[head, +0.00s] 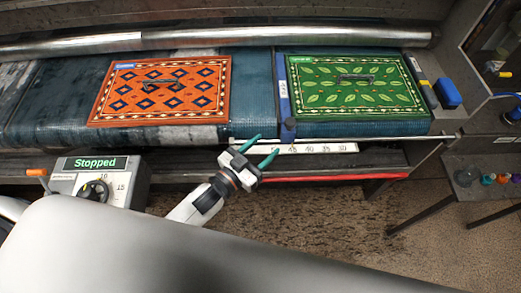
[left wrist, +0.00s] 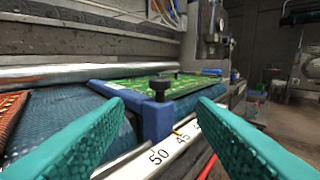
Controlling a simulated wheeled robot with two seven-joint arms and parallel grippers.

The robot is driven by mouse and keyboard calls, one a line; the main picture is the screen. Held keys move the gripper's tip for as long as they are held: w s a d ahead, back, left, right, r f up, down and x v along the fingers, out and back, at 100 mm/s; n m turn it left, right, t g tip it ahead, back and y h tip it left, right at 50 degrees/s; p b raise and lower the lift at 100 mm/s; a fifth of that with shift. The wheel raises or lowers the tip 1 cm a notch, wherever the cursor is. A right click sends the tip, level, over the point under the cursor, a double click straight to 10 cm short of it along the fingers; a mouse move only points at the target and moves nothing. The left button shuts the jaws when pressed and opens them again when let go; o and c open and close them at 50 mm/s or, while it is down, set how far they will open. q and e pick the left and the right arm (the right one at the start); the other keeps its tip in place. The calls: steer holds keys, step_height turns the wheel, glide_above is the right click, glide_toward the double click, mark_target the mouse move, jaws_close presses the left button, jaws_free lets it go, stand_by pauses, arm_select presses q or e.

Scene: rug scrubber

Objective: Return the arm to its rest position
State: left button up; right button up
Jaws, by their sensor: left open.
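My left gripper (head: 261,150) has teal fingers and is open and empty, just in front of the machine's front edge, near the ruler (head: 310,148). In the left wrist view the two fingers (left wrist: 165,135) are spread wide, with a blue stop (left wrist: 157,118) with a black knob beyond the gap between them. The fingers appear apart from the stop. The same blue stop (head: 284,100) shows in the head view along the left side of the green leaf-patterned rug (head: 350,83). My right gripper is not in view.
An orange diamond-patterned rug (head: 163,88) lies left on the dark blue wet belt (head: 253,90). A metal roller (head: 240,39) spans the back. A control box (head: 98,184) reading "Stopped" stands at left. A blue block (head: 447,93) sits at right. Open floor (head: 330,217) lies in front.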

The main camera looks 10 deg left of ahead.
arm_select(q)
steer(key=shift+s+a, duration=0.15)
steer(key=shift+s, duration=0.1)
stand_by(0.4)
